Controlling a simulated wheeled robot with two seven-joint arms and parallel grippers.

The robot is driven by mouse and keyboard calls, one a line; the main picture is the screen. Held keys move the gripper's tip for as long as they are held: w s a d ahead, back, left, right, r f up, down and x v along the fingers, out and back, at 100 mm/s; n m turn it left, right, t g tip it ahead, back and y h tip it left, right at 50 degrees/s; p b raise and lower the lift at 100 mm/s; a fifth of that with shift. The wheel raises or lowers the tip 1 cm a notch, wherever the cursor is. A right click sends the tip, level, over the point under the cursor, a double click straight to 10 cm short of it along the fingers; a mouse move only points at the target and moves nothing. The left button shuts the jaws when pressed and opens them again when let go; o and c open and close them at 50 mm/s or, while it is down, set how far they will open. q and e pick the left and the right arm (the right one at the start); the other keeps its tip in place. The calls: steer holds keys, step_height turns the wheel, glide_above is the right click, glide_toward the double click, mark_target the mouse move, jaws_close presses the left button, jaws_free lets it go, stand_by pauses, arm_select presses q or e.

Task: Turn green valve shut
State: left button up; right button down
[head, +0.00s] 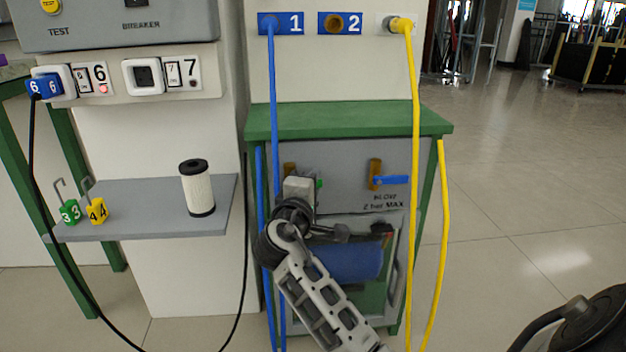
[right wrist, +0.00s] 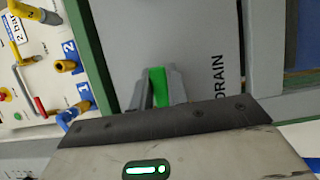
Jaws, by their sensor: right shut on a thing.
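The green valve's handle (right wrist: 158,87) shows between my right fingers in the right wrist view, beside the word DRAIN on a grey panel. In the head view only a small green bit of it (head: 319,184) shows to the right of my right gripper (head: 300,188). My right gripper, also in the wrist view (right wrist: 160,88), is shut on the handle, at the front of the green-framed cabinet. A brass fitting (head: 289,168) shows just behind the gripper. The rest of the valve is hidden, so its turn angle is hard to tell. My left gripper is out of view.
A blue-handled valve (head: 395,180) sits to the right on the same panel. A blue hose (head: 273,110) and a yellow hose (head: 414,120) hang down the cabinet front. A grey shelf (head: 140,221) at left bears a white cylinder (head: 198,188) and padlocks.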

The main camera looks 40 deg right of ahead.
steer(key=shift+f, duration=0.15)
stand_by(0.3)
steer(key=c, duration=1.4)
jaws_free()
steer(key=shift+o, duration=0.2)
